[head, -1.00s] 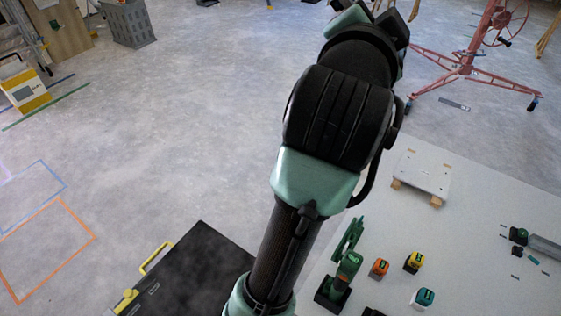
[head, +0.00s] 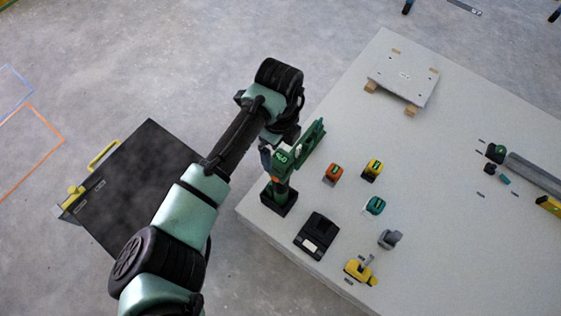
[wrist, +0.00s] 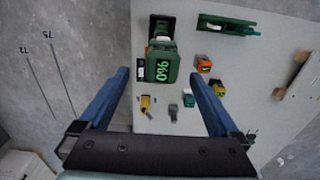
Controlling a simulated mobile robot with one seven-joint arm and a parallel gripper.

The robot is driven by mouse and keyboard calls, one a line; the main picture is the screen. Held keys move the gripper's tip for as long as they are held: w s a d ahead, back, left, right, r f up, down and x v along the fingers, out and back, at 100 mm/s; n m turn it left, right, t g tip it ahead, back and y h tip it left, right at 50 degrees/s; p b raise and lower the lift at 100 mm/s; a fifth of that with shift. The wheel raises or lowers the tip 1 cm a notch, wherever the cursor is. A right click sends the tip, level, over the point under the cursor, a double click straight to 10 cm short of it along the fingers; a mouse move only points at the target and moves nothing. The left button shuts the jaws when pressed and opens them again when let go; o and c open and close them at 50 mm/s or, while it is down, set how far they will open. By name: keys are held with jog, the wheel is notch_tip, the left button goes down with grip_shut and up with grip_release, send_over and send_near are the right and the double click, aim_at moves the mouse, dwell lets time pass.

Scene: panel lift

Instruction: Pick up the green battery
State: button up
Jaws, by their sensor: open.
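The green battery (head: 283,156) with a "0%" display sits on top of an upright green tool (head: 279,190) near the table's left edge. In the wrist view the battery (wrist: 161,69) faces the camera with its display readable. My gripper (wrist: 158,73) is open, with one blue finger on either side of the battery in the picture and nothing held. I cannot tell the height gap between the fingertips and the battery. In the head view a blue finger of my gripper (head: 265,156) shows just left of the battery; the rest is partly hidden by my wrist.
Right of the tool stand an orange battery (head: 332,174), a yellow one (head: 372,170) and a teal one (head: 374,205). A black charger (head: 316,236), a grey item (head: 390,239) and a yellow tool (head: 360,271) lie nearer. A black case (head: 135,185) is on the floor at left.

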aim_at(281, 157)
notch_tip(281, 157, down, 7)
jog(key=shift+w+d+r+b, duration=0.1)
jog(key=shift+d+r+b, duration=0.1)
jog(key=shift+b, duration=0.35)
jog(key=shift+r, duration=0.1)
grip_shut()
notch_tip(281, 157, up, 10)
jog(key=shift+p, duration=0.9)
